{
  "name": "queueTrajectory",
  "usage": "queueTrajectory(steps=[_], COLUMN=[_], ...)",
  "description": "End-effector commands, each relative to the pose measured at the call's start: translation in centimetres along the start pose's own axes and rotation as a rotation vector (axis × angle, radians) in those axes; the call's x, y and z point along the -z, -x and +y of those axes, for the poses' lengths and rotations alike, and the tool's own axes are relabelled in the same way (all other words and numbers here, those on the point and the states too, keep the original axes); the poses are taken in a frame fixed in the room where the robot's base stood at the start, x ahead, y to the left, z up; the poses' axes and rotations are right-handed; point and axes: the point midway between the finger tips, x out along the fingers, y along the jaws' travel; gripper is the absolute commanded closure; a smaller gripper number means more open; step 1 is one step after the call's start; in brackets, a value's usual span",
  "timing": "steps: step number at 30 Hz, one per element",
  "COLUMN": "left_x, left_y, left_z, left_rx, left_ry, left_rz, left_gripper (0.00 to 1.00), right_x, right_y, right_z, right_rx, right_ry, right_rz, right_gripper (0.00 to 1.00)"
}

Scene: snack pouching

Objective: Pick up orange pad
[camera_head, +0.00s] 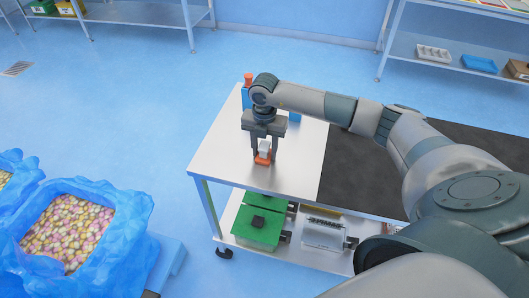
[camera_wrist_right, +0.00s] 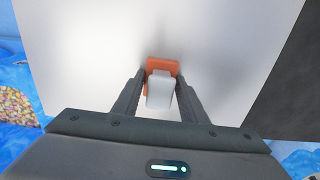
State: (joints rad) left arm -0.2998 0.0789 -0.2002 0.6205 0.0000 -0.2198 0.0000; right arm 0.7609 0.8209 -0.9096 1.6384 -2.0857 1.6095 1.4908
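The orange pad (camera_head: 262,160) lies on the white top of the table, below my right gripper (camera_head: 267,155). A white block-like part (camera_head: 264,147) stands up from the pad. In the right wrist view the orange pad (camera_wrist_right: 164,66) shows behind the white part (camera_wrist_right: 160,91). The right gripper (camera_wrist_right: 159,80) points down, its two fingers on either side of the white part. Gaps show between the fingers and the white part, so it looks open. My left gripper is not in view.
A blue item with an orange top (camera_head: 248,79) stands at the table's back left corner. A dark mat (camera_head: 350,165) covers the table's right part. A lower shelf holds a green box (camera_head: 258,232). Blue-lined bins of wrapped snacks (camera_head: 65,232) stand at left.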

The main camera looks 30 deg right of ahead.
Motion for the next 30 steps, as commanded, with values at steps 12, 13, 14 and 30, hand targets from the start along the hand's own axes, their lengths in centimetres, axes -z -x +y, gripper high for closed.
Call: queueTrajectory(steps=[12,13,14,30], left_x=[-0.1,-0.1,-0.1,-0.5], left_y=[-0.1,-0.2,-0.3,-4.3], left_z=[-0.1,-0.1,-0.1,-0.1], left_rx=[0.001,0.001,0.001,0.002], left_ry=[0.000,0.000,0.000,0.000], left_rz=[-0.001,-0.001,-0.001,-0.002], left_gripper=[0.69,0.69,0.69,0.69], right_x=[0.0,0.0,0.0,-3.8], right_y=[0.2,0.3,0.4,6.5], right_z=[0.0,0.0,0.1,-3.1], right_rx=[-0.001,-0.001,-0.002,-0.001], right_ry=[0.000,0.000,0.001,-0.004], right_rz=[-0.001,-0.001,-0.001,-0.004], right_gripper=[0.84,0.84,0.84,0.84])
